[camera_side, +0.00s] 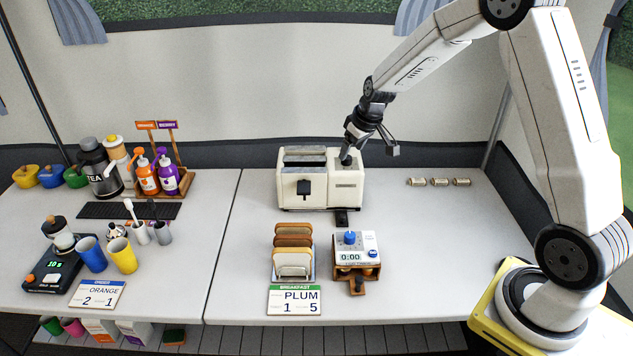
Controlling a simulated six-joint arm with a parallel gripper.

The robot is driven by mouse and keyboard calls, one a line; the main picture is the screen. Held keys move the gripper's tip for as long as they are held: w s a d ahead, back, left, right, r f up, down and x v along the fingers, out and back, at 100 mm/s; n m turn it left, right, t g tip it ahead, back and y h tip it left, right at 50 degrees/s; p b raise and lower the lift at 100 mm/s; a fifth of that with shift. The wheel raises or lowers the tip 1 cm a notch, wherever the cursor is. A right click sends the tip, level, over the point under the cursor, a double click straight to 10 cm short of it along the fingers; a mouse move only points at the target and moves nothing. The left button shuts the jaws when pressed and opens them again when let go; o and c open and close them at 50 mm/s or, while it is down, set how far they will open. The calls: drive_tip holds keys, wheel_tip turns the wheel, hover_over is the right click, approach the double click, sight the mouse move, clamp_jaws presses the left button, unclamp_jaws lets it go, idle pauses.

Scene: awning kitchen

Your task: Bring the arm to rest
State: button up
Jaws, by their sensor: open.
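My gripper (369,153) is at the right end of the cream toaster (320,193), close over its top. Its jaws are open, with one finger near the toaster's top right and the other out to the right. I see nothing held between them. I cannot tell whether the left finger touches the toaster. My arm reaches in from the base at the right and bends down to the toaster.
Several small rolls (440,182) lie to the right. Bottles, cups and a scale (52,270) fill the left table. The right table's front right is clear.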

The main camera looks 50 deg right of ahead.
drive_tip(key=s+a, duration=0.7)
drive_tip(key=s, duration=0.3)
drive_tip(key=s+a+g, duration=0.1)
drive_tip(key=s+a, duration=0.6)
drive_tip(key=s, duration=0.4)
drive_tip(key=shift+a+r, duration=0.35)
drive_tip(key=shift+r, duration=0.1)
